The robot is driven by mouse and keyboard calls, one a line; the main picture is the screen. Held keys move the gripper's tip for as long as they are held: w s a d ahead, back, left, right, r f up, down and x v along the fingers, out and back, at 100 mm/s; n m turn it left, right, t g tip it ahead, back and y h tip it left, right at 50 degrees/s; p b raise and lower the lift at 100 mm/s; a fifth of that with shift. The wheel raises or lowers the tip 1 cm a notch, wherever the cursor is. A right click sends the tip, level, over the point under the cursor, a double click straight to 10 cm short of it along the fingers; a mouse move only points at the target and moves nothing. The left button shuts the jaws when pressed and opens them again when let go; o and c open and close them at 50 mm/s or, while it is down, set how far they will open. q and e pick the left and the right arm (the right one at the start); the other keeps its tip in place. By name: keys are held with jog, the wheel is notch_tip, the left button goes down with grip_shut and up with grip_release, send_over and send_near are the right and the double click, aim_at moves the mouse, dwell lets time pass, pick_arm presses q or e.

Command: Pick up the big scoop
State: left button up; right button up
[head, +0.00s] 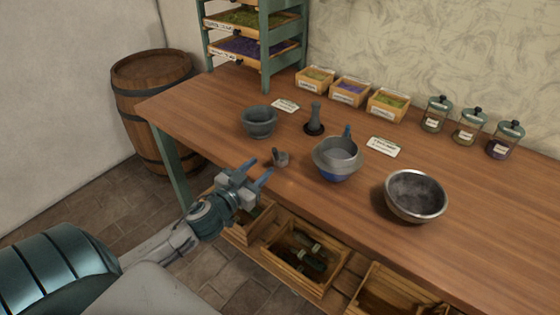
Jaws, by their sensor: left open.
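A wide grey cup with a blue upright handle and blue lower part, which looks like the big scoop (337,160), stands on the wooden table (225,103) near its front middle. A much smaller grey scoop-like piece (280,157) lies to its left. My left gripper (258,174) is open and empty at the table's front edge, just left of and nearer than the small piece. It is apart from the big scoop. My right gripper is not in view.
A grey mortar (259,122) and a dark pestle (314,120) stand behind. A metal bowl (415,196) is to the right. Lidded jars (470,126) and small boxes (349,92) line the back. Open drawers (304,258) stick out below the front edge.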

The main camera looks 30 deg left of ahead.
aim_at(278, 154)
pick_arm(q)
jog(key=w, duration=0.1)
jog(key=w+p, duration=0.1)
jog(key=w, duration=0.1)
jog(key=shift+w+d+r+p, duration=0.1)
jog(key=shift+w+r+p, duration=0.1)
jog(key=shift+r+p, duration=0.1)
jog(key=shift+w+f, duration=0.2)
jog(key=shift+w, duration=0.25)
jog(key=shift+w+d+r+p, duration=0.1)
jog(key=shift+w+p, duration=0.35)
jog(key=shift+p, duration=0.2)
jog(key=w, duration=0.1)
jog(key=w+p, duration=0.1)
jog(key=w, duration=0.1)
jog(key=shift+d+f+p, duration=0.2)
jog(key=shift+d+p, duration=0.1)
jog(key=shift+p, duration=0.1)
jog(key=shift+w, duration=0.6)
jog(key=shift+f, duration=0.1)
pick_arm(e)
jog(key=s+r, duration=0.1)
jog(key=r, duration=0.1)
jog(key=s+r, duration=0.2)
pick_arm(q)
grip_shut()
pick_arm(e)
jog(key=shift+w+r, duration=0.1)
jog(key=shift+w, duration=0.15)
